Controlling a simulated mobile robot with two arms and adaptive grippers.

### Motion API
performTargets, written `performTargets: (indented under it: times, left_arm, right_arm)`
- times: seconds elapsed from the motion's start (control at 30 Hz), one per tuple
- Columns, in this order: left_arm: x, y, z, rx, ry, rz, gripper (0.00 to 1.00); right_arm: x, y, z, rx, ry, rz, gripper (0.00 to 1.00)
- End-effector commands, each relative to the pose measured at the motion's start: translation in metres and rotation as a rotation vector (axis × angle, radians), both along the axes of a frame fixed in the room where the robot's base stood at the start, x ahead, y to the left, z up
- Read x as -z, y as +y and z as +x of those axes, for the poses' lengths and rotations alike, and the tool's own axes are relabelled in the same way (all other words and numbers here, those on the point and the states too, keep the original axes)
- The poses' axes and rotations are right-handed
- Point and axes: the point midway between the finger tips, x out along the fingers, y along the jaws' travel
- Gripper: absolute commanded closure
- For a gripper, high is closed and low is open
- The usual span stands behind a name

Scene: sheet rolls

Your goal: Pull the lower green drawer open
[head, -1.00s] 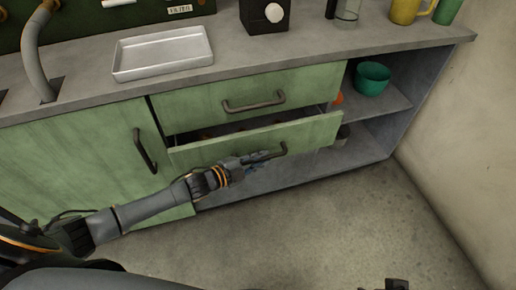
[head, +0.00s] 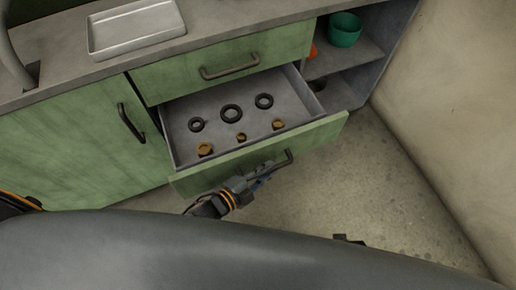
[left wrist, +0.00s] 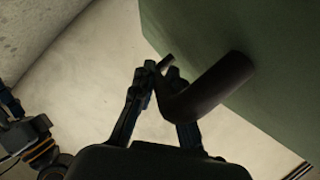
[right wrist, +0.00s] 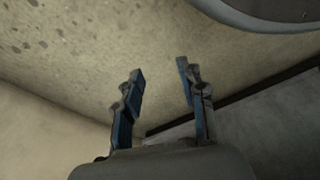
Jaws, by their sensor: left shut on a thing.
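The lower green drawer (head: 315,134) stands well open below the closed upper green drawer (head: 285,47). Its grey interior shows black rings (head: 231,113) and brass-coloured pieces (head: 205,149). My left gripper (head: 259,181) is at the lower drawer's front, shut on its dark bar handle (head: 288,158). In the left wrist view the handle (left wrist: 205,92) passes between the fingers (left wrist: 158,75). My right gripper (right wrist: 160,75) shows in the right wrist view with its fingers apart and nothing between them. In the head view only a small dark part near the bottom edge may belong to it.
A metal tray (head: 136,27) sits on the grey counter. A green cabinet door (head: 75,145) is closed to the left.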

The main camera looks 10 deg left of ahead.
Motion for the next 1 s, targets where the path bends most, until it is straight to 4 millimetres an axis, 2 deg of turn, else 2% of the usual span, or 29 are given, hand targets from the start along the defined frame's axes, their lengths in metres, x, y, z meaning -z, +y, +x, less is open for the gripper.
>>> performTargets:
  times: [0.1, 0.33, 0.53, 0.9, 0.93, 1.0]
  left_arm:
    - [-0.001, -0.014, -0.021, -0.002, 0.005, -0.002, 1.0]
    - [0.0, -0.03, -0.044, 0.0, 0.002, -0.001, 1.0]
    - [0.0, -0.035, -0.051, 0.0, -0.001, -0.001, 1.0]
    - [0.0, -0.035, -0.052, 0.001, -0.002, 0.0, 1.0]
    - [0.0, -0.035, -0.052, 0.001, -0.002, 0.0, 0.8]
    - [0.0, -0.035, -0.052, 0.001, -0.002, 0.0, 0.65]
  right_arm:
    - [0.012, -0.001, -0.01, -0.002, 0.01, -0.001, 0.6]
    - [0.027, -0.003, -0.021, -0.004, 0.019, -0.001, 0.6]
    - [0.031, -0.003, -0.024, -0.005, 0.022, -0.002, 0.6]
    - [0.032, -0.004, -0.024, -0.005, 0.021, -0.003, 0.6]
    - [0.032, -0.004, -0.024, -0.005, 0.021, -0.003, 0.6]
    - [0.032, -0.004, -0.024, -0.005, 0.021, -0.003, 0.6]
